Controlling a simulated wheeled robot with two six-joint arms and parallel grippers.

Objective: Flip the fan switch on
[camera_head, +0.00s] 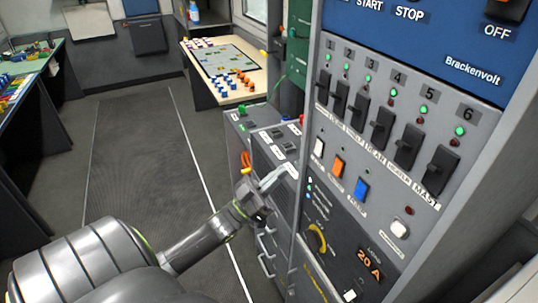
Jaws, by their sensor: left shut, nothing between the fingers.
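A grey switch panel (330,150) stands at the right and carries a row of several black switches under numbers, with small green and red lamps above them. Below the row are a white rocker (319,148), an orange rocker (338,166) and a blue rocker (361,188). The small labels are too blurred for me to tell which switch is the fan's. My left gripper (281,177) is shut and empty. It appears just left of the panel's left edge, lower than the rockers. I cannot tell whether it touches anything. My right gripper is out of view.
A low grey cabinet (268,137) with handles stands behind my left gripper. A blue panel (430,45) sits above the switches. A lit "20 A" display and a yellow-marked dial (317,238) sit below. The floor (140,150) at left is clear.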

